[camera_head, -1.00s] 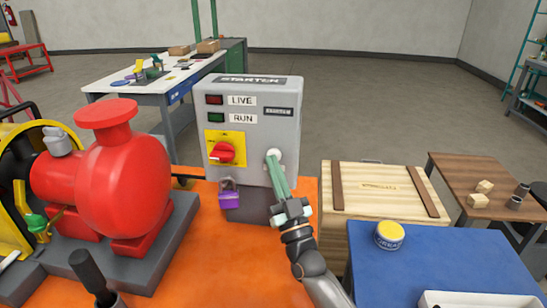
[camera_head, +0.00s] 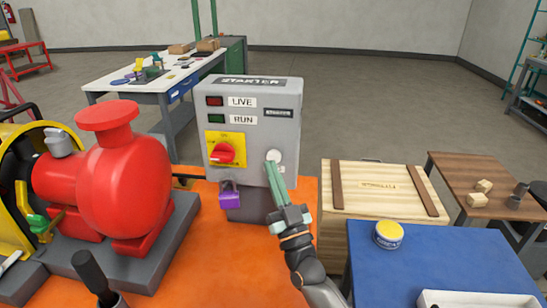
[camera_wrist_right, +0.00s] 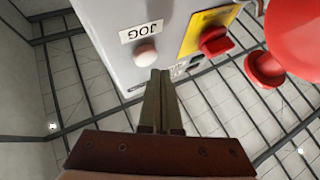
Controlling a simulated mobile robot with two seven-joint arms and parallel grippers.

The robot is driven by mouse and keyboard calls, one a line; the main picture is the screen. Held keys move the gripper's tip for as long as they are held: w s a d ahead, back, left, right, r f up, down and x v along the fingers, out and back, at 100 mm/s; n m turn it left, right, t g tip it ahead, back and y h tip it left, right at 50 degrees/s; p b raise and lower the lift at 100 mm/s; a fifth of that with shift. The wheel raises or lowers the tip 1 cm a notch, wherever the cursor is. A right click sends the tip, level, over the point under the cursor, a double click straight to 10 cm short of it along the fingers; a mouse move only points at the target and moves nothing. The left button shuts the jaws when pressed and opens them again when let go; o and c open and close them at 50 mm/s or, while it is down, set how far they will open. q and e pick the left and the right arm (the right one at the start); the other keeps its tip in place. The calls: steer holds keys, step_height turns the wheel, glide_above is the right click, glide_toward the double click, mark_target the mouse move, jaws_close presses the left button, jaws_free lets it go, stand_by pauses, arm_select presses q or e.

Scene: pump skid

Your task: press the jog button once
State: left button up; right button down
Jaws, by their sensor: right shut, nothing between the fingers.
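The jog button (camera_head: 273,156) is a pale round button on the front of the grey starter box (camera_head: 285,120). In the right wrist view the button (camera_wrist_right: 146,54) sits under a white JOG label (camera_wrist_right: 140,27). My right gripper (camera_head: 271,167) is shut and empty, its green fingers pointing up at the box just below the button. In the right wrist view the fingertips (camera_wrist_right: 160,75) are just below and right of the button, with a small gap showing; contact with the box cannot be told. My left gripper is not in view.
A red rotary switch (camera_head: 222,153) on a yellow plate and a purple padlock (camera_head: 230,195) are left of the button. The red pump (camera_head: 120,180) stands further left. A wooden crate (camera_head: 378,187) and a blue table (camera_head: 440,262) stand right of my arm.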

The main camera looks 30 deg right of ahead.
steer(key=s+a+p, duration=0.1)
steer(key=s, duration=0.1)
steer(key=s+a+p, duration=0.1)
steer(key=s+a, duration=0.1)
stand_by(0.3)
stand_by(0.7)
